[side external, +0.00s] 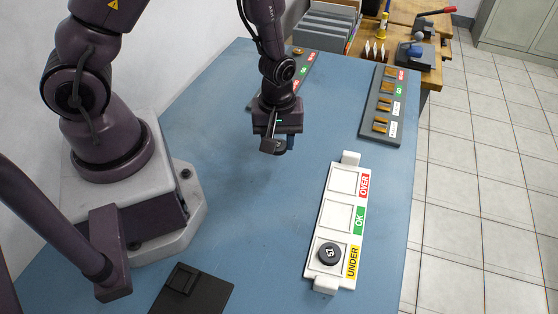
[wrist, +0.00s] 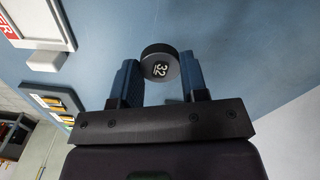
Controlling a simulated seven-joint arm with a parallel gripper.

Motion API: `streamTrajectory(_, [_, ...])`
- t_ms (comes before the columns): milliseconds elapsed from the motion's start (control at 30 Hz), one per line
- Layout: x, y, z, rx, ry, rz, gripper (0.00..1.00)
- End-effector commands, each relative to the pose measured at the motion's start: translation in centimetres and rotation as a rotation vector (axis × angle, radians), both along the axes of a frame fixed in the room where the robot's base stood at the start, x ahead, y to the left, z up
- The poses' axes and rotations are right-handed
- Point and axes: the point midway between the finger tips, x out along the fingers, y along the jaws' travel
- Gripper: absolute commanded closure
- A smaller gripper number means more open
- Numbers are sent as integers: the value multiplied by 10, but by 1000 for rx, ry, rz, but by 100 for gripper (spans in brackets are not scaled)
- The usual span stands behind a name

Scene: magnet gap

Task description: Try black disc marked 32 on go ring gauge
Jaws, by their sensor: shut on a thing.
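The black disc marked 32 (wrist: 160,63) is between the two blue-padded fingers of my gripper (wrist: 159,82) in the wrist view, its number facing the camera. My gripper (side external: 277,146) is shut on it and hangs over the blue table in the side view, left of the white tray. I cannot make out the disc clearly in the side view. No ring gauge can be told for certain in either view.
The white tray (side external: 336,229) has OVER, OK and UNDER places. Another black disc (side external: 329,253) lies in UNDER; OVER and OK are empty. Grey racks (side external: 373,129) with brown pieces stand at the back. A black block (side external: 185,283) is at the front. The table's middle (side external: 250,215) is clear.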

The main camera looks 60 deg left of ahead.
Motion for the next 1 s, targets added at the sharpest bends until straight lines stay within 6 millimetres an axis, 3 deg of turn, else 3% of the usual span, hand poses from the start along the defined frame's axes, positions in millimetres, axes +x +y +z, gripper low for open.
streamTrajectory(167, [-1, 4, -1, 0, 1, 15, 80])
streamTrajectory(267, [-1, 18, -3, 1, 2, 60, 80])
streamTrajectory(367, [12, 47, -5, 1, -2, 142, 80])
streamTrajectory(600, [45, 144, 0, 2, -3, 381, 80])
streamTrajectory(733, [56, 187, 8, 2, -2, 474, 80])
streamTrajectory(867, [65, 212, 17, 1, -2, 519, 80])
streamTrajectory(1000, [71, 212, 26, -1, 1, 525, 80])
